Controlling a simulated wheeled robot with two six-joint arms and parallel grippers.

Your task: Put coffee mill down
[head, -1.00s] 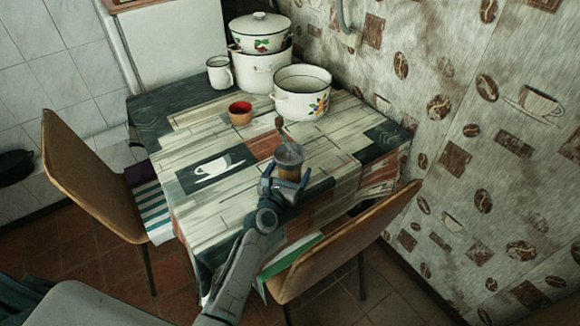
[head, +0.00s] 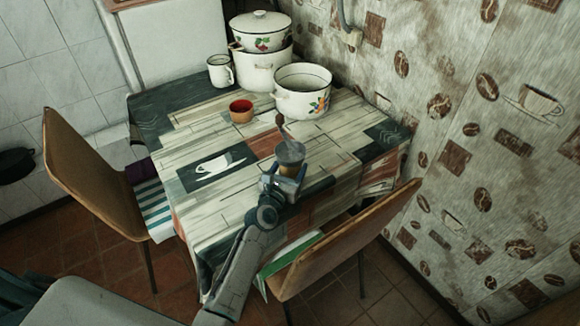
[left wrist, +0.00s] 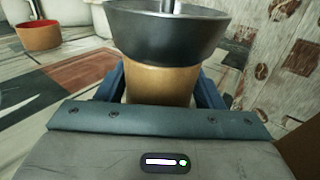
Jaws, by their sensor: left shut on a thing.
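The coffee mill (head: 290,154) has a grey metal bowl, a crank with a dark knob and a tan body. My left gripper (head: 286,180) is shut around its body. The mill is upright at the near right part of the table (head: 215,225); I cannot tell whether its base touches the cloth. In the left wrist view the mill's tan body (left wrist: 160,82) sits between the two blue fingers (left wrist: 160,90), and its lower end is hidden by the gripper. My right gripper is not in view.
A red-brown cup (head: 241,112), a white mug (head: 220,71), an open white pot (head: 302,95) and stacked lidded pots (head: 262,68) stand towards the back. Chairs stand at left (head: 90,175) and near right (head: 345,240). The table's left middle is clear.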

